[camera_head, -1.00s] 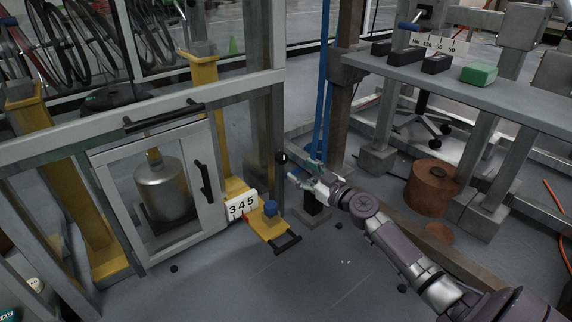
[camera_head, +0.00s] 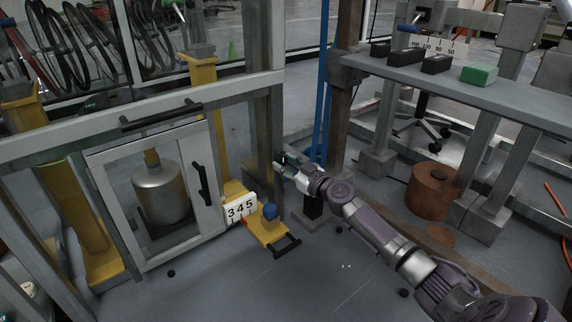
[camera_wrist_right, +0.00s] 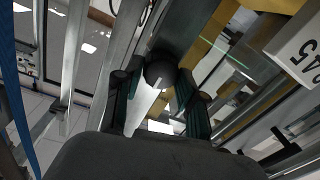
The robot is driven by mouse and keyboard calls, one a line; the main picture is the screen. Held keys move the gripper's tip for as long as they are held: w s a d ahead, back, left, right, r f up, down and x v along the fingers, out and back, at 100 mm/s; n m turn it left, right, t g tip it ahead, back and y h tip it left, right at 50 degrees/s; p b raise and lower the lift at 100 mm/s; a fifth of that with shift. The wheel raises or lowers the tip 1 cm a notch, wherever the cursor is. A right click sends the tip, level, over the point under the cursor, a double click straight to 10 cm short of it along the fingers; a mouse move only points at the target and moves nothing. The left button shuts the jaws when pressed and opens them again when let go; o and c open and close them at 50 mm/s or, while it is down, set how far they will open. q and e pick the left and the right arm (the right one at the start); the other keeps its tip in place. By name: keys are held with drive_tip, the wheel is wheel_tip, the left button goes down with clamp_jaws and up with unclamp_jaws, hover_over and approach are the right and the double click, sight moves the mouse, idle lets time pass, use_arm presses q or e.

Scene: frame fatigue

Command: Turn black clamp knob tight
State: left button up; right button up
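The black clamp knob (camera_wrist_right: 160,72) shows in the right wrist view as a dark round ball between my right gripper's fingertips. A gap shows between it and the left finger; the right finger is close, and I cannot tell if it touches. My right gripper (camera_wrist_right: 153,90) is open around or just in front of the knob. In the head view my right gripper (camera_head: 281,165) is at the grey post, where it mostly hides the knob. My left gripper is not in view.
Left of the gripper stand a framed glass door (camera_head: 208,180) with a metal cylinder (camera_head: 162,192) behind it, a yellow bracket with a blue knob (camera_head: 270,211) and a "345" sign (camera_head: 241,208). A grey shelf (camera_head: 470,88) with black blocks and a green block (camera_head: 479,75) is at right.

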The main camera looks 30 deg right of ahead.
drive_tip(key=c, duration=0.5)
